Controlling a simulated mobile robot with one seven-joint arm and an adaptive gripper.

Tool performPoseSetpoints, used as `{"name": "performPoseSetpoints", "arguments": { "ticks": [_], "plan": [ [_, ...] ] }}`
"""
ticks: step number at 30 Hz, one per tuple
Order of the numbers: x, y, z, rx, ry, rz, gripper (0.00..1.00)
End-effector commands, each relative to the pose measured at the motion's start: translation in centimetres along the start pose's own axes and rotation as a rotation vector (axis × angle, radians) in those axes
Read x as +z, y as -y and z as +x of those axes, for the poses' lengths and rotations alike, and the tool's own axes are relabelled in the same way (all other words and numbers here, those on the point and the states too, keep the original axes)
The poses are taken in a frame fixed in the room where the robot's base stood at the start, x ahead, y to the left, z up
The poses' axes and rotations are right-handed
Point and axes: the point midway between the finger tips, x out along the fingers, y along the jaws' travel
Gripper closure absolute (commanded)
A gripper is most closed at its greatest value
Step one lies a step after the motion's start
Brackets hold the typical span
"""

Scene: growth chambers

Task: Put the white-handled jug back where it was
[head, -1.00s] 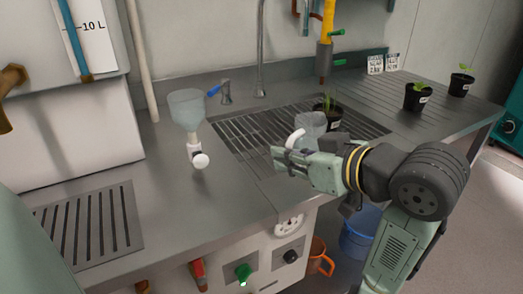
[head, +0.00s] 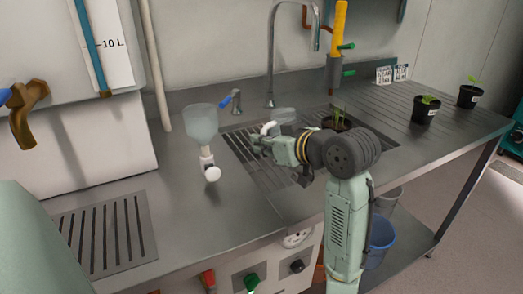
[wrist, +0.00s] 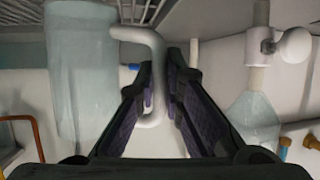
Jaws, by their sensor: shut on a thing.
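The white-handled jug (head: 284,117) is clear and pale. It shows over the slotted drain grate, left of a potted seedling; I cannot tell whether it touches the grate. My gripper (head: 258,142) is shut on its white handle (head: 268,128). In the wrist view the jug (wrist: 82,75) fills the left side, and its bent white handle (wrist: 153,62) runs between the two fingers of my gripper (wrist: 166,85). My gripper hides part of the jug in the head view.
A translucent funnel-shaped vessel (head: 202,124) with a white valve stands left of my gripper. A blue-handled tap (head: 236,103) and a tall spout (head: 271,60) are behind. Potted seedlings (head: 425,111) stand at right. The counter front left is clear.

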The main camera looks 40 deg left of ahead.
Motion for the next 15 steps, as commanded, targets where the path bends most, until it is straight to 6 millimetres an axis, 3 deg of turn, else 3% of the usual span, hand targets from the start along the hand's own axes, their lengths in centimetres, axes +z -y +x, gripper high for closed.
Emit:
{"name": "performPoseSetpoints", "arguments": {
  "ticks": [5, 15],
  "plan": [
    [-0.5, -0.2, 1.4, -0.003, 0.000, 0.000, 1.00],
    [2.6, -0.2, 2.4, -0.001, 0.000, 0.001, 1.00]
  ]
}}
